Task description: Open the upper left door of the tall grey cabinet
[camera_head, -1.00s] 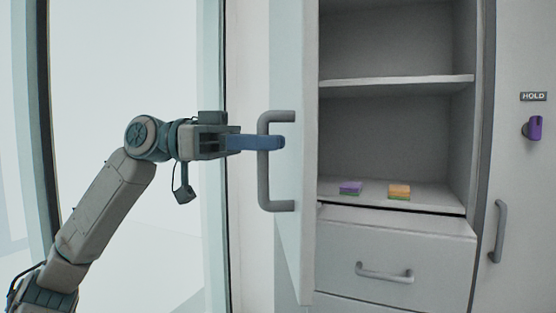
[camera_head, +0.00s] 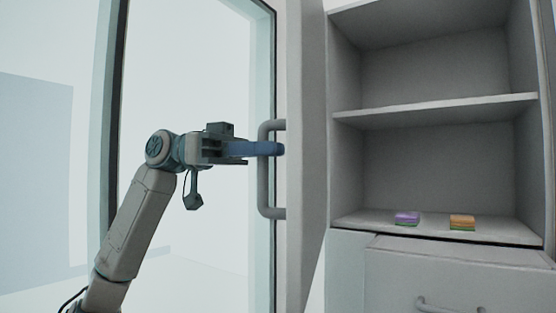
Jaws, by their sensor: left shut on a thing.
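The upper left door (camera_head: 307,160) of the tall grey cabinet stands wide open, seen nearly edge-on at the middle of the view. Its grey bar handle (camera_head: 264,190) is on the door's left side. My left gripper (camera_head: 268,148) has its blue fingers shut on the handle, around the upper part of its bar. The cabinet's inside (camera_head: 430,160) is exposed, with a shelf (camera_head: 440,107) across it. My right gripper is not in view.
A purple sponge-like block (camera_head: 407,218) and an orange one (camera_head: 462,222) lie on the compartment floor. Below is a closed drawer with a handle (camera_head: 450,309). A glass panel with a dark frame (camera_head: 118,80) stands behind my left arm.

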